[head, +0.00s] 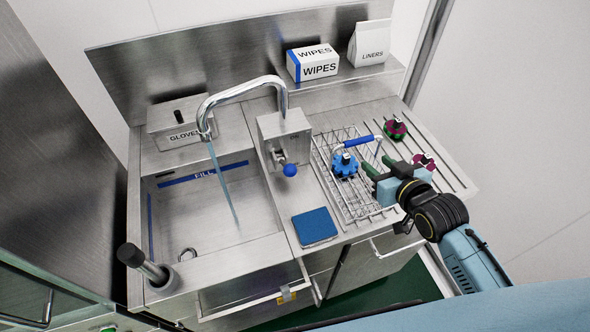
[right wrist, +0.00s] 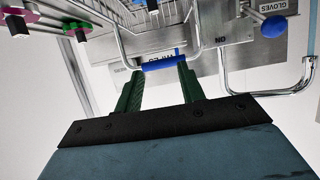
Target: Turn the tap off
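The chrome tap spout (head: 245,88) arches over the sink, and a stream of water (head: 222,180) runs from it into the basin. A metal box (head: 285,132) at the tap's foot carries a short lever with a blue ball knob (head: 289,170). The knob also shows at the upper right of the right wrist view (right wrist: 274,26). My right gripper (head: 371,178) is right of the knob and apart from it, at the wire basket. Its green fingers are spread (right wrist: 160,76), with a blue basket handle (right wrist: 163,63) at their tips; contact cannot be told. My left gripper is not in view.
The wire basket (head: 345,200) holds a blue toothed part (head: 345,166) and stands between knob and gripper. Its raised blue handle (head: 357,142) is an obstacle. A blue sponge (head: 314,226) lies in front. Several toothed parts stand on the right rack. Wipes (head: 313,63) stand behind.

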